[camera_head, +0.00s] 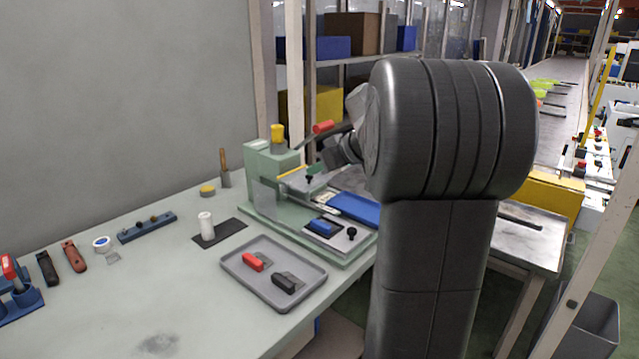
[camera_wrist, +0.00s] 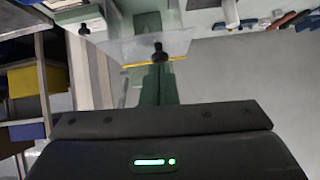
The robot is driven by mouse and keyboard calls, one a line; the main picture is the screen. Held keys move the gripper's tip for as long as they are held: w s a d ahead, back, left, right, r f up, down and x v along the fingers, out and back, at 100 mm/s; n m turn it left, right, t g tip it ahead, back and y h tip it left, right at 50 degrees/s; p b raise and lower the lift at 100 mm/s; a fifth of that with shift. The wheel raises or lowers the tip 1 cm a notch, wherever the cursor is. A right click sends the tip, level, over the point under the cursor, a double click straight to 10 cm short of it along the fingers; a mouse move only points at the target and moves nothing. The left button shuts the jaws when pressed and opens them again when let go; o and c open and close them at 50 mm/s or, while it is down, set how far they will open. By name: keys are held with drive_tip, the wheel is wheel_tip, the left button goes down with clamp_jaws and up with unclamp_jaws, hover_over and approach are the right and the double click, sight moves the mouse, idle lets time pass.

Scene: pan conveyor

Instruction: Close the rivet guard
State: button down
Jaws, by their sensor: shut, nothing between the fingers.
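The rivet guard (camera_wrist: 132,47) is a clear panel with a yellow strip and a black knob (camera_wrist: 160,54), in front of the pale green rivet press. In the head view the guard (camera_head: 296,181) sticks out from the press (camera_head: 262,165) under the yellow strip, seeming raised; its exact angle is hard to tell. My gripper's dark green fingers (camera_wrist: 158,88) are shut and empty, with their tips close to the knob; I cannot tell whether they touch. In the head view the gripper (camera_head: 316,169) is small and partly hidden by my arm. The press lever has a red grip (camera_head: 322,127).
A grey tray (camera_head: 243,279) with a red and a black part stands in front of the press. A blue piece (camera_head: 322,227) and a blue tray (camera_head: 355,208) lie at the press base. A white cylinder (camera_head: 206,226) stands on a dark mat.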

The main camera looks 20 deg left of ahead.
drive_tip(key=f+b, duration=0.1)
drive_tip(key=b, duration=0.1)
drive_tip(key=f+y+b, duration=0.1)
drive_tip(key=shift+s+d+f+b, duration=0.15)
drive_tip(key=shift+d+b, duration=0.1)
drive_tip(key=shift+b, duration=0.15)
wheel_tip(320, 180, down, 2)
drive_tip(key=b, duration=0.4)
drive_tip(key=shift+d+f, duration=0.15)
wheel_tip(320, 180, down, 2)
drive_tip(key=b, duration=0.3)
drive_tip(key=shift+f, duration=0.25)
drive_tip(key=f+b, duration=0.1)
drive_tip(key=a+f+b, duration=0.1)
drive_tip(key=f, duration=0.1)
drive_tip(key=shift+w+a+b, duration=0.15)
drive_tip(key=shift+w+b, duration=0.05)
drive_tip(key=shift+b, duration=0.2)
drive_tip(key=shift+w+a+f+b, duration=0.2)
drive_tip(key=shift+a+f+b, duration=0.4)
drive_tip(key=shift+f+b, duration=0.15)
drive_tip(key=shift+b+x, duration=0.35)
drive_tip(key=shift+x, duration=0.45)
drive_tip(key=shift+w+d, duration=0.1)
